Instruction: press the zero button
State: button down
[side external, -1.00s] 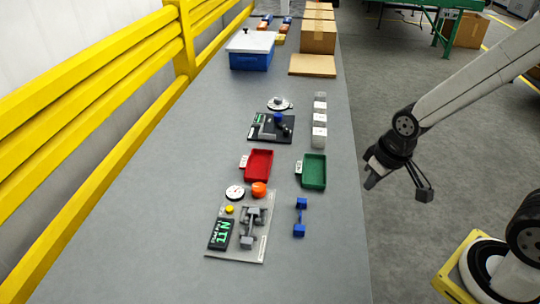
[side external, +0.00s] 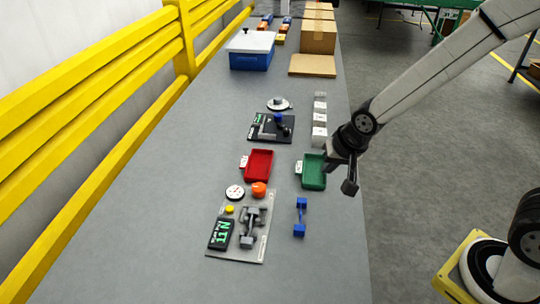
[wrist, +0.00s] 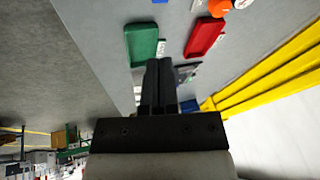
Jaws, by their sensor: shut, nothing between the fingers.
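A small yellow button (side external: 229,209) sits on a grey plate (side external: 237,254) at the near part of the bench. Beside it on the plate are a white dial gauge (side external: 235,192), an orange knob (side external: 258,189), a grey fixture (side external: 248,228) and a black display with green characters (side external: 221,234). No label for zero is readable on the button. My gripper (side external: 330,168) is above the bench's right side, by the green tray and well apart from the plate. Its fingers are together and empty in the wrist view (wrist: 158,66), where the yellow button does not show.
A black instrument base (side external: 262,137) and white blocks (side external: 319,136) stand farther back. A yellow rail (side external: 110,120) runs along the left.

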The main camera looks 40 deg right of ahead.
jog(key=w+a+f+m+t+y, duration=0.1)
jog(key=w+a+m+t, duration=0.1)
jog(key=w+a+m, duration=0.55)
jog(key=m+t+y, duration=0.2)
jog(key=m+y, duration=0.1)
jog(key=m, duration=0.5)
send_over(232, 209)
jog(key=shift+d+f, duration=0.1)
jog(key=shift+f, duration=1)
jog(key=shift+n, duration=0.25)
jog(key=shift+f, duration=0.2)
jog(key=shift+f, duration=4.2)
jog(key=shift+f, duration=0.15)
jog(key=shift+f, duration=0.25)
